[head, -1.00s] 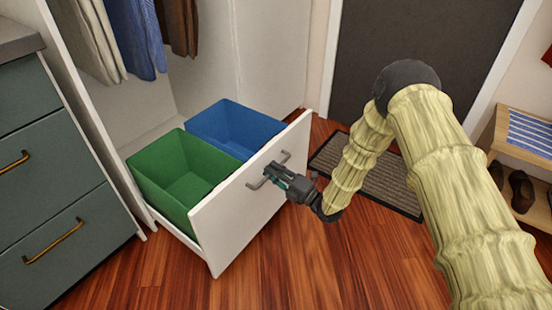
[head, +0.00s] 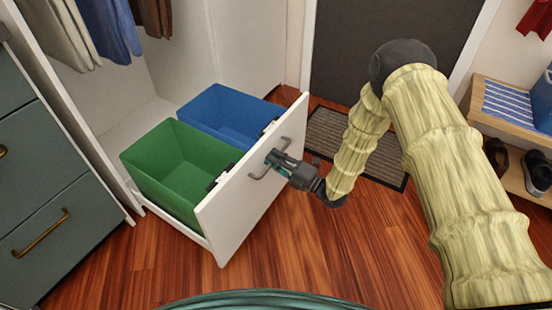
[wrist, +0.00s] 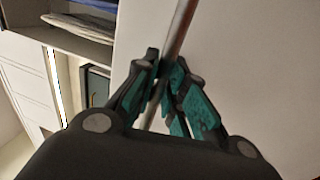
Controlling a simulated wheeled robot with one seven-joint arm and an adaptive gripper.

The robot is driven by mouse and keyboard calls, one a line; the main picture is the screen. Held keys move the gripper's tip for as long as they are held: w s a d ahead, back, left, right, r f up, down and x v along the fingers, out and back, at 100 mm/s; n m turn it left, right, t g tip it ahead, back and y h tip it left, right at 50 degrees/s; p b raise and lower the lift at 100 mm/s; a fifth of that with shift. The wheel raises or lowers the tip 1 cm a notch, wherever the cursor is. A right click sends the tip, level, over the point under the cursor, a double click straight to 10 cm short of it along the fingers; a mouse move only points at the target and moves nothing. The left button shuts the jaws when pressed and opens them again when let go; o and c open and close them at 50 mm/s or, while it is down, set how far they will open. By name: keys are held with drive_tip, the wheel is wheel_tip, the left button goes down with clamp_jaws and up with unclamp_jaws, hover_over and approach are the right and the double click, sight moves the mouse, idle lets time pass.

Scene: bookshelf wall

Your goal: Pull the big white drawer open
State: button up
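The big white drawer (head: 236,214) stands out from the white wardrobe, with a green bin (head: 172,166) and a blue bin (head: 226,113) inside. Its grey bar handle (head: 258,176) is on the outer face of the front panel. My gripper (head: 272,160) is at this handle, reaching in from the right. In the wrist view the handle bar (wrist: 180,28) runs between the two fingers, which are closed around it. The fingertips partly hide the bar.
A teal drawer cabinet (head: 40,200) with brass handles stands at the left. Trousers and shirts hang above the drawer. A doormat (head: 325,130) lies by the dark door, and a shoe bench (head: 530,180) is at the right. The wooden floor before the drawer is clear.

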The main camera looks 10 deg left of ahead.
drive_tip(key=o, duration=0.4)
drive_tip(key=shift+c, duration=0.2)
drive_tip(key=v, duration=1.2)
